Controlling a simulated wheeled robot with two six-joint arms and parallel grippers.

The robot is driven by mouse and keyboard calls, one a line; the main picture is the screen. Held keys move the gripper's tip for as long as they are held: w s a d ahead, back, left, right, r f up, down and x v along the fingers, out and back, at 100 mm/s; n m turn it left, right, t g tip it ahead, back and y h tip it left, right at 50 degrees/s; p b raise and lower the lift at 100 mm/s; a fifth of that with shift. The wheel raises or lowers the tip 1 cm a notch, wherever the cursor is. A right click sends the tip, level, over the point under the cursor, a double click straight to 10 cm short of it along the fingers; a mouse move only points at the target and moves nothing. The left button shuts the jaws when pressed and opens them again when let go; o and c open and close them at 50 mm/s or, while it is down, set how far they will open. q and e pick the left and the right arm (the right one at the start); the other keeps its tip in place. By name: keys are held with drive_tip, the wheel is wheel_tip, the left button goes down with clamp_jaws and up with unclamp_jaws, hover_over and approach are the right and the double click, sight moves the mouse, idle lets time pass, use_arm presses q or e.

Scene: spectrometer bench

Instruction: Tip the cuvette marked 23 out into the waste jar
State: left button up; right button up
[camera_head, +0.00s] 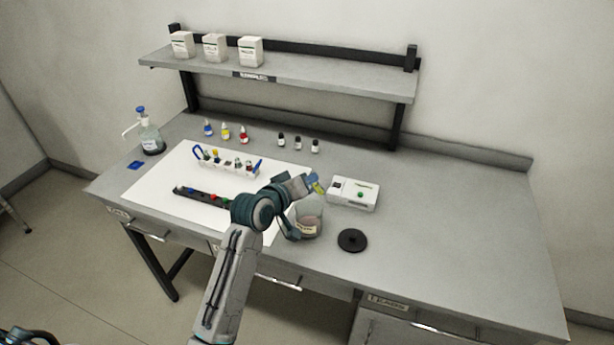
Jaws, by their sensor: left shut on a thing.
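My left gripper (308,184) is shut on a small cuvette with yellow content (319,188). The cuvette is tilted and sticks out at the right of the fingers. Any number on it is too small to read. The waste jar (309,226), clear with a pale label, stands on the bench just below the gripper. My arm covers its left part. The cuvette is above the jar's far side; I cannot tell if its mouth is exactly over the opening. My right gripper is not in view.
A black round lid (352,240) lies right of the jar. A white spectrometer (353,194) stands behind it. A rack with blue ends (228,168) and a dark strip with coloured caps (190,194) are on the white mat (150,185). Small bottles stand behind. The right bench is clear.

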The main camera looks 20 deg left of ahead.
use_arm(q)
drive_tip(key=shift+a+f+n+t+h+b, duration=0.1)
drive_tip(key=shift+f+n+t+h+b, duration=0.6)
drive_tip(key=shift+n, duration=1.35)
drive_tip(key=shift+d+f+n+t+h+b, duration=0.2)
drive_tip(key=shift+n+t+h+b, duration=0.55)
drive_tip(key=shift+n, duration=1.25)
drive_tip(key=shift+a+f+n+t+h+b, duration=0.25)
drive_tip(key=shift+f+n+t+b, duration=0.55)
drive_tip(key=shift+n, duration=1.25)
drive_tip(key=shift+r+g, duration=0.25)
drive_tip(key=shift+r, duration=0.1)
